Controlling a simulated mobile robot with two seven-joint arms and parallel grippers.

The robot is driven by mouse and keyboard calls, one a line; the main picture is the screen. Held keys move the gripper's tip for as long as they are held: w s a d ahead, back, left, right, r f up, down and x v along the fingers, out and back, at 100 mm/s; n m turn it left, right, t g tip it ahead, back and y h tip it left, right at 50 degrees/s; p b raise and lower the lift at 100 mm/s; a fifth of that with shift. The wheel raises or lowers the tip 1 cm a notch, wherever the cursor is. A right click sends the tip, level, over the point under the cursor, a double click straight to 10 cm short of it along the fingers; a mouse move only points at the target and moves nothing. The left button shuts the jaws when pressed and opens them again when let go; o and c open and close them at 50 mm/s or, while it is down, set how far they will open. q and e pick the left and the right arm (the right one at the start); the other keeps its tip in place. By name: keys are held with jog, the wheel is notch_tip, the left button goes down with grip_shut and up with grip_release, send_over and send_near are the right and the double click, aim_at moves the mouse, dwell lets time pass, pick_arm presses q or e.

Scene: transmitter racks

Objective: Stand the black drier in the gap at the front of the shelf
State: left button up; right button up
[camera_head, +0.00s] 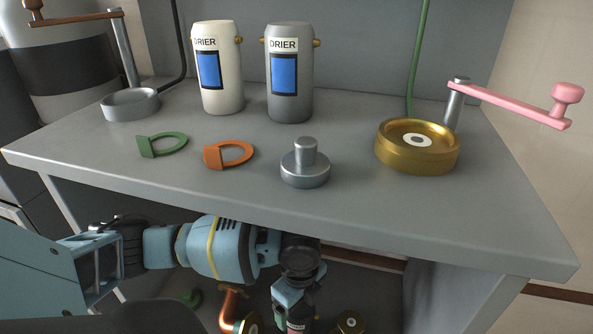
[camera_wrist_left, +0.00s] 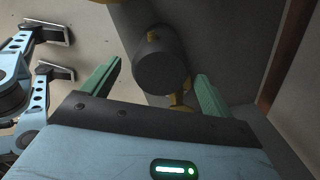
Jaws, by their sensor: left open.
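In the left wrist view, a dark cylinder with brass fittings (camera_wrist_left: 160,62), which looks like the black drier, is seen nearly end-on. The green fingers of my left gripper (camera_wrist_left: 159,72) are open on either side of it; I cannot tell whether they touch it. In the head view my left arm reaches in below the front edge of the grey shelf (camera_head: 250,200), its hand (camera_head: 292,297) pointing down. I cannot make out the black drier there. Bare front stretches lie beside the steel knobbed weight. My right gripper is not recognisable in either view.
A white drier (camera_head: 218,88) and a grey drier (camera_head: 289,98) stand at the shelf's back. A copper pipe (camera_head: 230,303) is below.

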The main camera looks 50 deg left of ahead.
pick_arm(q)
notch_tip(320, 180, up, 5)
jog(key=shift+r+p, duration=0.1)
jog(key=shift+p, duration=0.7)
jog(key=shift+r, duration=0.6)
